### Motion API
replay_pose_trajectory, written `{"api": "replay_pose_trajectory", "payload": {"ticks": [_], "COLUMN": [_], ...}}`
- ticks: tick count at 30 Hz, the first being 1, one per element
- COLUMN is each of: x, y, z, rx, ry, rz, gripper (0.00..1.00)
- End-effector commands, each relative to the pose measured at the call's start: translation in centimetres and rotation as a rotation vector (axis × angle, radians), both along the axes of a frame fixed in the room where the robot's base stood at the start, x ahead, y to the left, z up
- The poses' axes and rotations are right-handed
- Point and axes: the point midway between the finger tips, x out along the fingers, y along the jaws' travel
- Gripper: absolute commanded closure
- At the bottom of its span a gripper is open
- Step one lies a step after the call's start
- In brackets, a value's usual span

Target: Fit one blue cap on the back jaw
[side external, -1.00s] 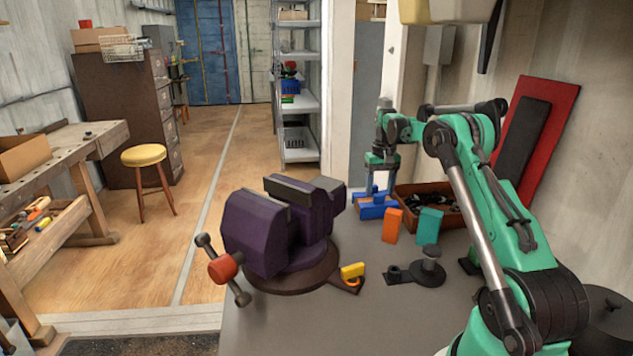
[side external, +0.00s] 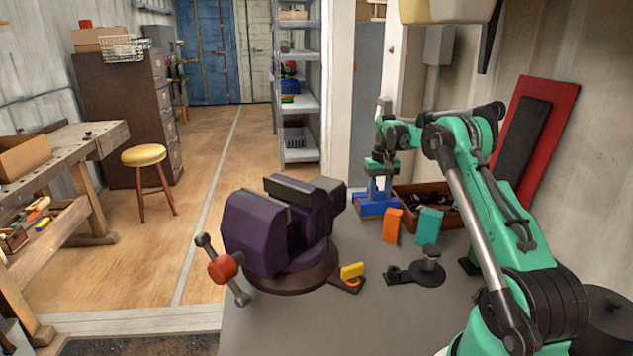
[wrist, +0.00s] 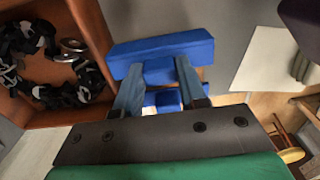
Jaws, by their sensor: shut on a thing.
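The purple bench vise (side external: 275,235) stands on the grey bench, left of my gripper. Its back jaw (side external: 322,205) is on the right side, with a dark strip along the top between the jaws. My gripper (side external: 379,193) points down beside the wooden box and is shut on a blue cap (side external: 376,208). In the wrist view, the two fingers of my gripper (wrist: 160,85) close on the middle part of the blue cap (wrist: 162,50). More blue shows lower between the fingers. I cannot tell whether the cap is lifted off what is under it.
An orange block (side external: 392,226) and a teal block (side external: 429,226) stand just in front of my gripper. A brown box (side external: 412,192) of dark parts is behind them. A yellow piece (side external: 352,271) lies by the vise base. A dark round fixture (side external: 428,272) stands on the bench.

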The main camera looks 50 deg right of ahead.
Motion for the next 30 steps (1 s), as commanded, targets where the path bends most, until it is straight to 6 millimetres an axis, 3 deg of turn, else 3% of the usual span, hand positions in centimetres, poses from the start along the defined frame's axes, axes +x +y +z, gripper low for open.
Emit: {"api": "replay_pose_trajectory", "payload": {"ticks": [12,30], "x": [0.0,0.1], "y": [0.0,-0.2], "z": [3.7,5.2], "rx": [0.0,0.0], "ry": [0.0,0.0], "rz": [0.0,0.052], "gripper": [1.0,1.0]}}
